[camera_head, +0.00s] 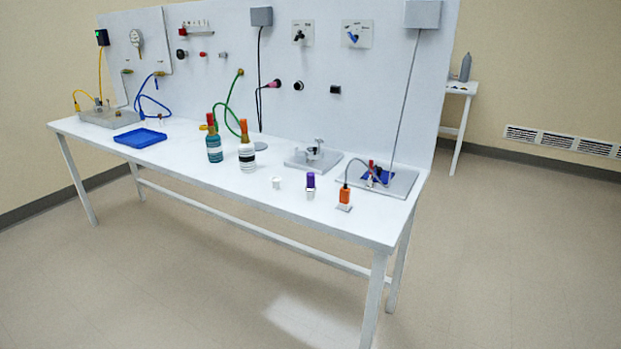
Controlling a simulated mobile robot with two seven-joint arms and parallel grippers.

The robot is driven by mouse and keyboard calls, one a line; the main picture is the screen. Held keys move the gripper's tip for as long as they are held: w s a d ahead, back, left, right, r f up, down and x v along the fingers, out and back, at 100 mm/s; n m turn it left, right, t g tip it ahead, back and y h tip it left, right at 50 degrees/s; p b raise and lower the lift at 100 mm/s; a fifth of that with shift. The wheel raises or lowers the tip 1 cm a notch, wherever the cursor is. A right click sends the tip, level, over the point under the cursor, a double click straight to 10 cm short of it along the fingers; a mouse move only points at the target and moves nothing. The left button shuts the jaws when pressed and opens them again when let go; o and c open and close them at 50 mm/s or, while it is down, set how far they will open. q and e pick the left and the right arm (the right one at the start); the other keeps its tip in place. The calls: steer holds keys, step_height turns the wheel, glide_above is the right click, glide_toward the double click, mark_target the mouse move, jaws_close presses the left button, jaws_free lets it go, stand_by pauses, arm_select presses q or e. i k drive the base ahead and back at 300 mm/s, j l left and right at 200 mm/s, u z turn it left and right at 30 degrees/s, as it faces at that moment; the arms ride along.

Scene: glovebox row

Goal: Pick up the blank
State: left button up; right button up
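I cannot tell for certain which thing is the blank. Several small pieces stand near the front right of the long white table (215,182). They are a small white piece (278,182), a purple-topped piece with a white lower part (310,185), and an orange block on a small white base (345,196) with a dark cable rising from it. Neither of my grippers is in view. The table is some way in front of me and nothing on it is being held.
Two bottles, one teal (214,148) and one white and dark (247,155), stand mid-table. A blue tray (140,138) lies left. A grey plate with a clamp (313,158) and another plate (400,186) sit at right. The floor before the table is clear.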

mark_target(310, 188)
steer(key=i+j+z, duration=0.1)
steer(key=i+j, duration=0.45)
steer(key=j, duration=0.15)
steer(key=i+j+z, duration=0.15)
steer(key=i+j, duration=0.35)
steer(key=j, duration=0.25)
steer(key=i+j+z, duration=0.15)
steer(key=i+j, duration=0.35)
steer(key=j, duration=0.25)
steer(key=z, duration=0.05)
